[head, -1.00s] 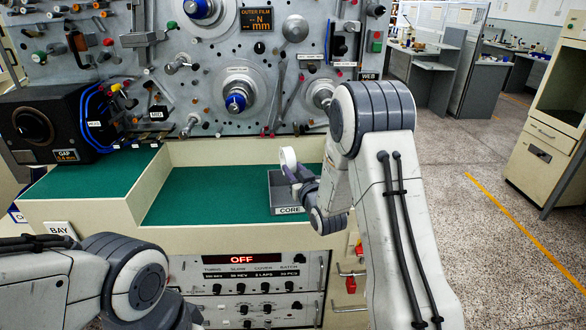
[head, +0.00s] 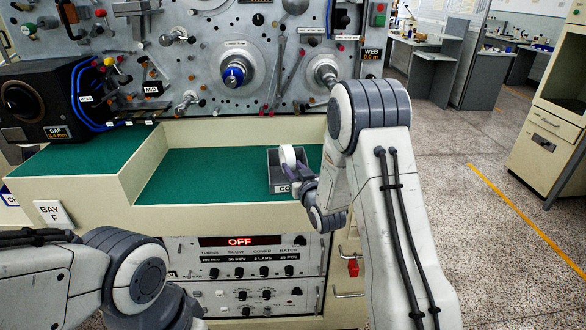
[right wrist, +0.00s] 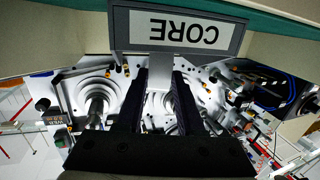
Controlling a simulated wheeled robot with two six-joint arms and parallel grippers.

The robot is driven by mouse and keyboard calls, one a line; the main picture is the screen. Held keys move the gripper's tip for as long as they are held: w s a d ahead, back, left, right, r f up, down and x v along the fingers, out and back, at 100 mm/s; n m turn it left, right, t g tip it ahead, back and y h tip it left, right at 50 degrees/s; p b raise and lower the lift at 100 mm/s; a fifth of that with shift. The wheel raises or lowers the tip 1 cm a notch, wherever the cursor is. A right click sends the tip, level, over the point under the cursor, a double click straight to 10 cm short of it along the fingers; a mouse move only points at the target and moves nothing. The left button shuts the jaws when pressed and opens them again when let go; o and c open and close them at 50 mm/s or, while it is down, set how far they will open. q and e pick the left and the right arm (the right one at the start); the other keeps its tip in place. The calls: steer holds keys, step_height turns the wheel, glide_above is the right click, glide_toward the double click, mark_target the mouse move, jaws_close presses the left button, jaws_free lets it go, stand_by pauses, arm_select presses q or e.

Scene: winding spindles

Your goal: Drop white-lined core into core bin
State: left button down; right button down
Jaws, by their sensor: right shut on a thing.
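The white core (head: 288,157) is a pale ring standing upright in the head view, at the mouth of the grey core bin (head: 272,171). My right gripper (head: 295,170) is shut on it, coming from the front right over the bin's front wall. The core's lower part is hidden by the gripper and the bin. In the right wrist view the two dark fingers (right wrist: 160,75) have a pale piece of the core (right wrist: 160,62) between them, just below the bin's upside-down CORE label (right wrist: 178,30). My left gripper is out of view.
The bin stands on a green work surface (head: 200,175) with free room to its left. The machine panel with a blue-hubbed spindle (head: 234,74) rises behind. A control panel reading OFF (head: 240,241) is below the front edge.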

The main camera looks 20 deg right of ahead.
steer(key=shift+c, duration=2.2)
jaws_free()
steer(key=shift+s, duration=0.1)
steer(key=s+p, duration=0.2)
steer(key=s, duration=0.8)
steer(key=shift+s+r, duration=0.15)
steer(key=shift+r, duration=0.2)
